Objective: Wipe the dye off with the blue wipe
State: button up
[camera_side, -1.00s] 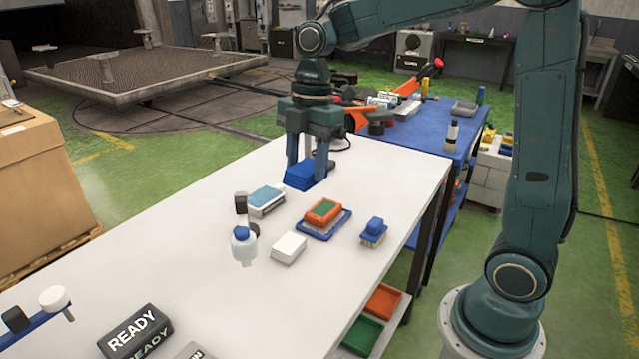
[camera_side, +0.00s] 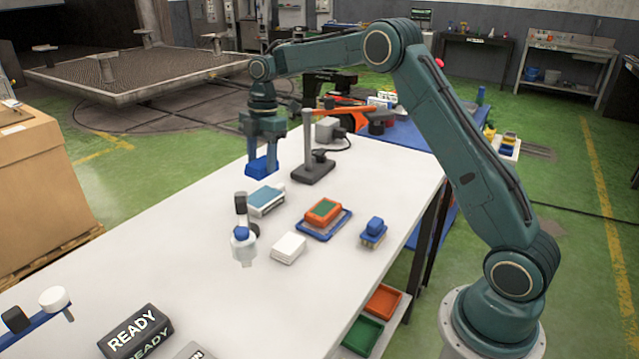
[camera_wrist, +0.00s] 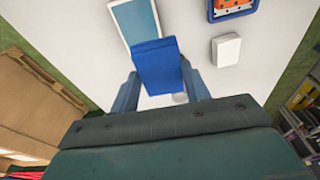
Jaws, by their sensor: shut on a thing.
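My gripper (camera_side: 262,155) is shut on the blue wipe (camera_side: 261,168), a blue block, and holds it over the far left part of the white table. In the wrist view the blue wipe (camera_wrist: 157,66) sits between the two fingers and overlaps the near edge of a light-blue panel with a pale frame (camera_wrist: 136,20). In the side view this panel (camera_side: 267,197) lies in front of the wipe on the table. Whether the wipe touches the table is hard to tell. I cannot make out any dye; a patch under the wipe would be hidden.
A dark-based stand (camera_side: 313,170) is close right of my gripper. An orange and green block on a blue tray (camera_side: 325,232), a white block (camera_side: 289,248), a blue-topped brush (camera_side: 374,231) and a bottle (camera_side: 242,243) stand nearer. The left table surface is mostly clear.

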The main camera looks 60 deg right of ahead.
jog(key=shift+w+d+f, duration=0.55)
jog(key=shift+w+f, duration=0.2)
jog(key=shift+f, duration=0.05)
jog(key=shift+w+d+f, duration=0.5)
jog(key=shift+w+f, duration=0.2)
jog(key=shift+f, duration=0.1)
jog(key=shift+f, duration=0.1)
send_over(262, 197)
jog(key=shift+d+f, duration=0.15)
jog(key=shift+f, duration=1)
jog(key=shift+d+f, duration=0.1)
jog(key=shift+f, duration=1.05)
jog(key=shift+f, duration=0.65)
jog(key=shift+r, duration=0.1)
notch_tip(262, 197, up, 7)
dwell(0.8)
jog(key=shift+s, duration=0.1)
dwell(0.5)
